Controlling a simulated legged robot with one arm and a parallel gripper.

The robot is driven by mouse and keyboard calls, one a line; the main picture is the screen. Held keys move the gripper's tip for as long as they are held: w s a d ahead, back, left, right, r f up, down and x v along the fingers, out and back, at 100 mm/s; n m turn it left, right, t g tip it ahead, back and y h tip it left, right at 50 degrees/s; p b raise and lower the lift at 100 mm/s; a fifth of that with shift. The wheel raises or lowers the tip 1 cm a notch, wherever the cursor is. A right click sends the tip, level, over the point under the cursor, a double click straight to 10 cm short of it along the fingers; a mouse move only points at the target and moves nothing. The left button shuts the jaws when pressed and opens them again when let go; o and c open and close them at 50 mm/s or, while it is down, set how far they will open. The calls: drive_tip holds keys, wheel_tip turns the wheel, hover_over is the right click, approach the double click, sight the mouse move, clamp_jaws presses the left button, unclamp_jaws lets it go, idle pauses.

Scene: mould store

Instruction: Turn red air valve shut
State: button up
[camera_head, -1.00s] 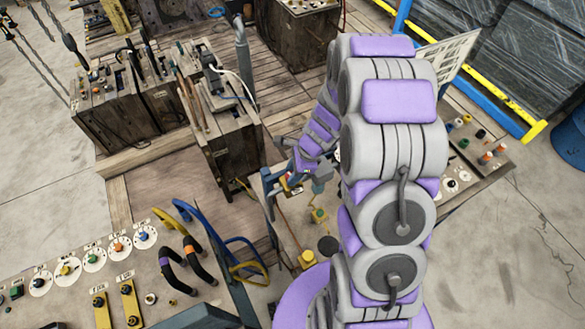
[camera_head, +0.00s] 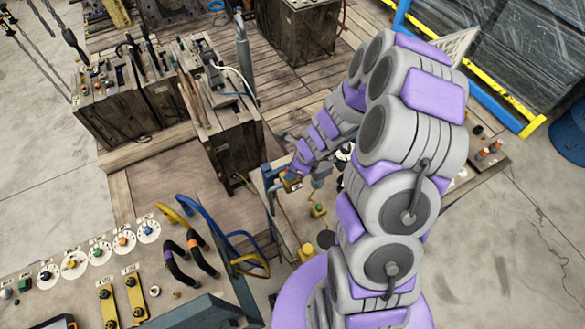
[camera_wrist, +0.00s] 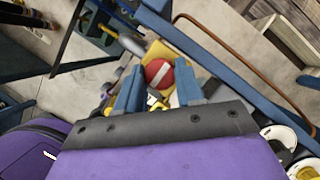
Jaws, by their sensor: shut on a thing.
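The red air valve (camera_wrist: 158,73) shows in the wrist view as a round red knob with a pale bar across its face, on a yellow plate (camera_wrist: 182,52). My gripper (camera_wrist: 159,84) has its two blue fingers on either side of the knob and is shut on it; the exact contact is partly hidden by the fingers. In the head view my gripper (camera_head: 279,179) is at the blue frame near the middle, and the red knob cannot be made out there.
A blue frame bar (camera_wrist: 237,83) and a brown bent rod (camera_wrist: 238,43) pass close to the right of my gripper. A panel with dials and levers (camera_head: 75,285) lies at lower left. Wooden cabinets (camera_head: 235,145) stand behind, left of my gripper.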

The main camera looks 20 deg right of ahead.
drive_tip(key=o, duration=1)
drive_tip(key=shift+w, duration=0.15)
drive_tip(key=shift+v, duration=8.7)
drive_tip(key=shift+f, duration=0.1)
